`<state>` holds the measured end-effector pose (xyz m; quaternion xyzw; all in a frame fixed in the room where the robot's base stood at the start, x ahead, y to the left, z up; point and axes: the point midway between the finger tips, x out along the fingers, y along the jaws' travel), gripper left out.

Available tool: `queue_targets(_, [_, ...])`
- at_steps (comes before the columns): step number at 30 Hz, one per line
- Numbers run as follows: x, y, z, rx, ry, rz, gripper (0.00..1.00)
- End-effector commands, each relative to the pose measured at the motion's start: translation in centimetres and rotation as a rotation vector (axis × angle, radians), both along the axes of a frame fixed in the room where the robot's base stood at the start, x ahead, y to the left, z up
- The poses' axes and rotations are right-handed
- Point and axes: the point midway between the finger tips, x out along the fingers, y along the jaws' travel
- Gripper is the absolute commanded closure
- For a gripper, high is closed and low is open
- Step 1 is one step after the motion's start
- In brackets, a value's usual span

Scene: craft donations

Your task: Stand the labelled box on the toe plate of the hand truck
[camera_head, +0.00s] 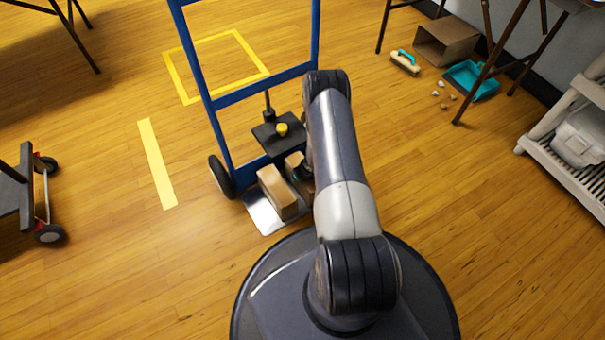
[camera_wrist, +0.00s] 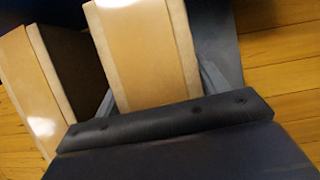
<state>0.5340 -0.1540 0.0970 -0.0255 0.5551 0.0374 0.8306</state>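The blue hand truck (camera_head: 222,130) stands upright ahead of me, its metal toe plate (camera_head: 262,216) flat toward me. One brown cardboard box (camera_head: 279,193) stands on the toe plate. A second cardboard box (camera_head: 294,161) is just beside it, partly hidden by my arm. In the wrist view the second box (camera_wrist: 145,50) is between the fingers of my gripper (camera_wrist: 160,85), which appear to press its two sides. The other box (camera_wrist: 45,85) is at the left, a narrow dark gap away. I cannot read a label on either, nor tell if the held box touches the plate.
A dark panel with a yellow knob (camera_head: 283,129) is by the truck frame. Yellow tape (camera_head: 157,164) marks the floor at left. A dark cart (camera_head: 16,190) is far left. An open carton (camera_head: 445,42), a teal dustpan (camera_head: 472,80) and a pale shelf (camera_head: 565,160) are at right.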

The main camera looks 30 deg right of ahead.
Motion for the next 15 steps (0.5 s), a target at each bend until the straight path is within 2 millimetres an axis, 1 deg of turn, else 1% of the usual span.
queue_targets(1, [0.01, 0.01, 0.03, 0.0, 0.0, 0.0, 0.27])
queue_targets(5, [0.01, 0.01, 0.03, 0.0, 0.0, 0.0, 0.16])
queue_targets(6, [0.02, 0.01, 0.03, 0.0, 0.0, 0.0, 0.15])
queue_targets(12, [0.01, 0.01, 0.07, 0.0, 0.0, 0.0, 0.15])
queue_targets(15, [0.01, 0.01, 0.41, 0.0, 0.0, 0.0, 0.15])
